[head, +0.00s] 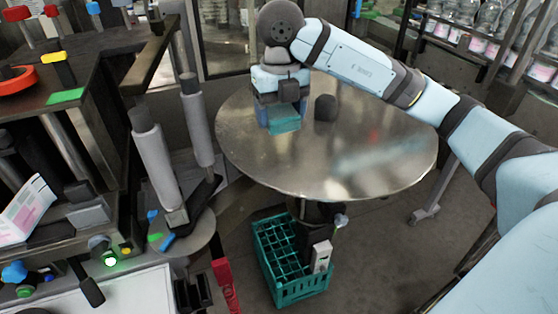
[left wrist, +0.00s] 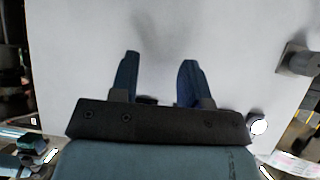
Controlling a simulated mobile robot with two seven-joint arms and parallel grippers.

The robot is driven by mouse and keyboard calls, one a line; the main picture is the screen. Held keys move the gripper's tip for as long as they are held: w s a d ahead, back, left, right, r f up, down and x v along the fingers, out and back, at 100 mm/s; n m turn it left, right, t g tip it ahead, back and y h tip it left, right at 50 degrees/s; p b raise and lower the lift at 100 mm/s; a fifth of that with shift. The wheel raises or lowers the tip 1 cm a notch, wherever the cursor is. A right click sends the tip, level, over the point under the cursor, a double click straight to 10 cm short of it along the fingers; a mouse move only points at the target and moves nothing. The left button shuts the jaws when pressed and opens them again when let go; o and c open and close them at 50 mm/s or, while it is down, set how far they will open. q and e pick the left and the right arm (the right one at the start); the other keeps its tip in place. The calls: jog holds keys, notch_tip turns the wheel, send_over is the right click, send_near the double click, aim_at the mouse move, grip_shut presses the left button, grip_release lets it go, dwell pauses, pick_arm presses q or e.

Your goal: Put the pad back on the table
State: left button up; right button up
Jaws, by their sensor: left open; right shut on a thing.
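The pad (head: 285,121) looks like a teal block at the left-back part of the round metal table (head: 350,170). My right gripper (head: 282,113) is shut on it, pointing down, with its blue fingers on either side. The pad is at or just above the tabletop; I cannot tell whether it touches. My left gripper (left wrist: 158,82) shows only in the left wrist view. Its two blue fingers are apart with nothing between them, in front of a plain white surface (left wrist: 225,40).
A small dark block (head: 325,107) stands on the table just right of the right gripper. The table's front and right are clear. A teal crate (head: 290,291) sits on the floor below. The labeller with rollers (head: 153,158) stands at left; bottle shelves (head: 465,35) are at back right.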

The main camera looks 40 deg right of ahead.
aim_at(280, 170)
notch_tip(280, 170, down, 12)
jog(key=shift+r+p, duration=0.1)
jog(key=shift+p, duration=0.25)
jog(key=shift+a, duration=0.1)
jog(key=shift+f, duration=0.25)
jog(key=o, duration=0.9)
jog(key=shift+r, duration=0.15)
